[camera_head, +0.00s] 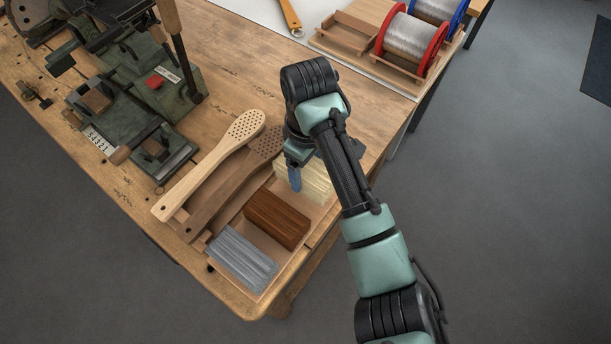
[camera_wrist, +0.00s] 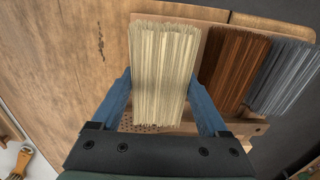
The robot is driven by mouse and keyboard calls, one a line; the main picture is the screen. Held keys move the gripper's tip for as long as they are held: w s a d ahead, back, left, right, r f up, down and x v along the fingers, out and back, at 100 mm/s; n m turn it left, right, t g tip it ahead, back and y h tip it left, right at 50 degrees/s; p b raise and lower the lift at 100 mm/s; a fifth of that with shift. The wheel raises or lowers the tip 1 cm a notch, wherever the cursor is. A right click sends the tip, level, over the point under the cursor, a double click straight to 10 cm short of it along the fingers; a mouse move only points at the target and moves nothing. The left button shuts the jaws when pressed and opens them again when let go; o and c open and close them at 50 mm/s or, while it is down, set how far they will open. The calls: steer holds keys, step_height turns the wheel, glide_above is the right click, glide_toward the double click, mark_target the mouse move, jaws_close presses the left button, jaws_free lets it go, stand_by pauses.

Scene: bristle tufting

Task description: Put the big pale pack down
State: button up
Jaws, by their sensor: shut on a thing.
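The big pale pack (camera_wrist: 160,75) is a block of cream bristles. In the wrist view it stands between the two blue fingers of my gripper (camera_wrist: 162,100), which are shut on it. In the head view the pale pack (camera_head: 312,182) is partly hidden by my wrist, and one blue finger of my gripper (camera_head: 296,178) shows at its left side. It is at the upper right end of a shallow wooden tray (camera_head: 212,262), beside the brown pack. I cannot tell whether its underside touches the tray.
A brown bristle pack (camera_head: 277,219) and a grey bristle pack (camera_head: 242,258) lie in the tray. Two perforated wooden brush handles, one light (camera_head: 212,162) and one dark (camera_head: 228,190), lie alongside. A green machine (camera_head: 160,95) stands at left. Wire spools (camera_head: 411,45) stand at the back right.

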mark_target(307, 177)
steer(key=shift+f, duration=1.6)
steer(key=shift+f, duration=0.2)
steer(key=o, duration=1.4)
steer(key=shift+o, duration=0.2)
step_height(307, 177, up, 12)
steer(key=p, duration=0.2)
steer(key=shift+r+p, duration=0.2)
steer(key=shift+p, duration=0.15)
